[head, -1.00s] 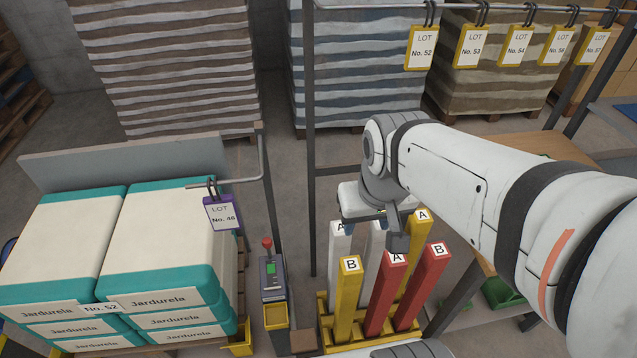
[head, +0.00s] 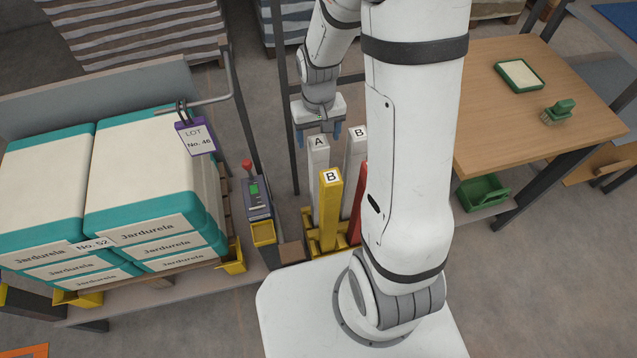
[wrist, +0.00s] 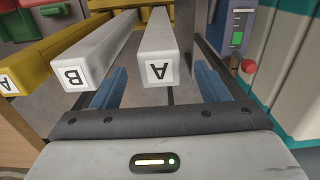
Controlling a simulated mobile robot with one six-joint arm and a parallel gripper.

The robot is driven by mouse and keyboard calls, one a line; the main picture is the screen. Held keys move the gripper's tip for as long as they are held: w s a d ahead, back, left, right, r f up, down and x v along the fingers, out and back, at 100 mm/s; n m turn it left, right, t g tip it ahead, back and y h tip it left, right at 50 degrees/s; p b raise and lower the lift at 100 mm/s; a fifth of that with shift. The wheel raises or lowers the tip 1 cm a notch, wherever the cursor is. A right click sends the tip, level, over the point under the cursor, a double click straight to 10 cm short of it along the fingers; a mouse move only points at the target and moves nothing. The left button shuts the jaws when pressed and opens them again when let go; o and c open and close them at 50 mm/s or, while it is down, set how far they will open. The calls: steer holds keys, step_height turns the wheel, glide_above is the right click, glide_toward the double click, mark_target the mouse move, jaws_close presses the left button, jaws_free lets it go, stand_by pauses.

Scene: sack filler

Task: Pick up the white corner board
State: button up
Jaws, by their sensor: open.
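Two white corner boards stand upright in a yellow rack (head: 313,245). One is marked A (head: 318,170) and the other, to its right, is marked B (head: 354,148). My gripper (head: 322,126) is open and points down at the top of the A board. In the wrist view the A board (wrist: 160,45) lies between my two blue fingers (wrist: 160,88), with a gap on each side. The B board (wrist: 100,57) is outside the left finger there. I cannot tell how far down the fingertips reach beside the A board.
A yellow board marked B (head: 328,212) and a red board (head: 357,205) stand close in the same rack. My arm hides part of the rack. A control box (head: 256,205) and stacked sacks (head: 150,190) are at left. A wooden table (head: 535,110) is at right.

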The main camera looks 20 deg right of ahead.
mark_target(319, 152)
steer(key=shift+s+f, duration=0.15)
steer(key=shift+f, duration=3.05)
steer(key=shift+c, duration=0.3)
steer(key=c, duration=1.4)
steer(key=shift+r, duration=0.15)
